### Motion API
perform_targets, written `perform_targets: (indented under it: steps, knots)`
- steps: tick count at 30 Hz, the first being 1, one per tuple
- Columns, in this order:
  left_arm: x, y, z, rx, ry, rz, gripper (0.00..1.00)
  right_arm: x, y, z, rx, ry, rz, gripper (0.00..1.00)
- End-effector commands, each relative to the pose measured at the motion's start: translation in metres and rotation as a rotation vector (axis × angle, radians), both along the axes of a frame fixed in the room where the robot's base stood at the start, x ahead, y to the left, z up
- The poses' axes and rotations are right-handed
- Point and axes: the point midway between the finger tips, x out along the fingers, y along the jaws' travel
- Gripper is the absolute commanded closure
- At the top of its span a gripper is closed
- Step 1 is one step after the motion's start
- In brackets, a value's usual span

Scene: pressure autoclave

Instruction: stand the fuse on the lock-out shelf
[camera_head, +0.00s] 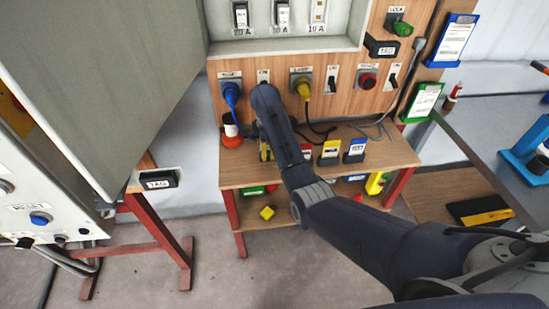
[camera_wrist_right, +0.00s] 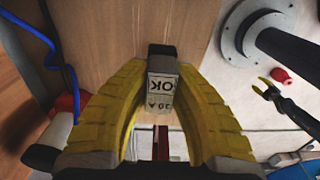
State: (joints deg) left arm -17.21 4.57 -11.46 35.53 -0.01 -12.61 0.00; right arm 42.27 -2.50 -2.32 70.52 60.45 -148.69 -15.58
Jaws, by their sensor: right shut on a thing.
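My right gripper (camera_head: 265,151) shows only as a bit of yellow finger at the left of the wooden shelf in the head view; my own forearm covers most of it. In the right wrist view its yellow fingers (camera_wrist_right: 163,78) are shut on the fuse (camera_wrist_right: 162,88). The fuse is hidden in the head view. The wooden shelf (camera_head: 385,153), below the panel, looks like the lock-out shelf. My left gripper is not in view.
Blue and yellow plugs (camera_head: 301,86) and cables hang from the panel above. A large grey door (camera_head: 105,80) fills the left.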

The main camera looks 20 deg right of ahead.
Motion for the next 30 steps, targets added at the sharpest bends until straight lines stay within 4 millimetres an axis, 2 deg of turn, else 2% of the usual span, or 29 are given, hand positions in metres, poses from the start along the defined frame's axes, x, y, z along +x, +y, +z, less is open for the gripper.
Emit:
perform_targets:
  steps: [7, 15, 30]
  knots:
    - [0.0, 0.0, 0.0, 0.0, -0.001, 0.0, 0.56, 0.0, -0.001, -0.013, -0.002, -0.001, -0.002, 1.0]
    - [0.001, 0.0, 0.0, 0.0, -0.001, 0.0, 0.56, 0.0, -0.001, -0.04, -0.002, -0.001, -0.002, 1.0]
    - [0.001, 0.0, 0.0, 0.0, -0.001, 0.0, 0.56, 0.0, 0.0, -0.046, 0.0, -0.002, -0.002, 1.0]
